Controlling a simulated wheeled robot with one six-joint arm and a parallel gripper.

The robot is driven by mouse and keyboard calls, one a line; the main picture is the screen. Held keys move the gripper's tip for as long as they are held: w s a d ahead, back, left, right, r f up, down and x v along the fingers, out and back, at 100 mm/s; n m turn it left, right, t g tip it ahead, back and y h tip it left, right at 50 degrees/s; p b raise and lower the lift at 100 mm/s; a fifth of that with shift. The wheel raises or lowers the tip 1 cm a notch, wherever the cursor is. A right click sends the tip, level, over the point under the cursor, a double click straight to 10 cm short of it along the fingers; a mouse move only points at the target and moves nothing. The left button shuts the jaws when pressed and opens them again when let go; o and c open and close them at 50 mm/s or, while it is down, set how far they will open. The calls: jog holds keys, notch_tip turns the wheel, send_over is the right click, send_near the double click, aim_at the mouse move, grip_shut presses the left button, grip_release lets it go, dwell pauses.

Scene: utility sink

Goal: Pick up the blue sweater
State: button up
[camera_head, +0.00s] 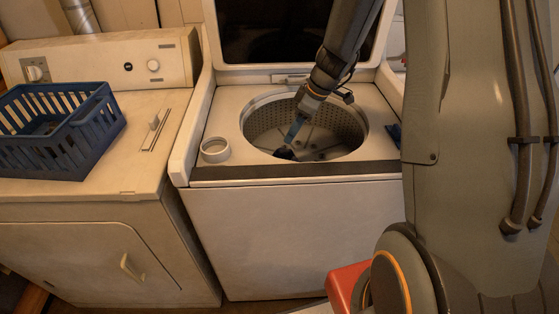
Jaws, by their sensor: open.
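My gripper (290,143) reaches down through the open lid into the drum (345,128) of the top-loading washer (300,230). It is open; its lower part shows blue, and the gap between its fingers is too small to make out. A small dark bluish patch (284,154) shows at the fingertips by the drum's near rim. I cannot tell whether it is the blue sweater or part of the gripper. Nothing else in the drum clearly reads as a sweater. The near drum floor is hidden by the rim.
A small dark blue item (394,135) lies at the washer top's right edge, partly hidden by my arm. A white ring-shaped cup (215,150) is on the washer's left. A blue basket (62,130) sits on the dryer (100,235). The raised lid (228,35) stands behind the drum.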

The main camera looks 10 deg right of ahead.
aim_at(283, 148)
jog(key=shift+w+f, duration=0.35)
jog(key=shift+f, duration=0.3)
jog(key=shift+p+x, duration=1.35)
jog(key=shift+x, duration=2.15)
grip_shut()
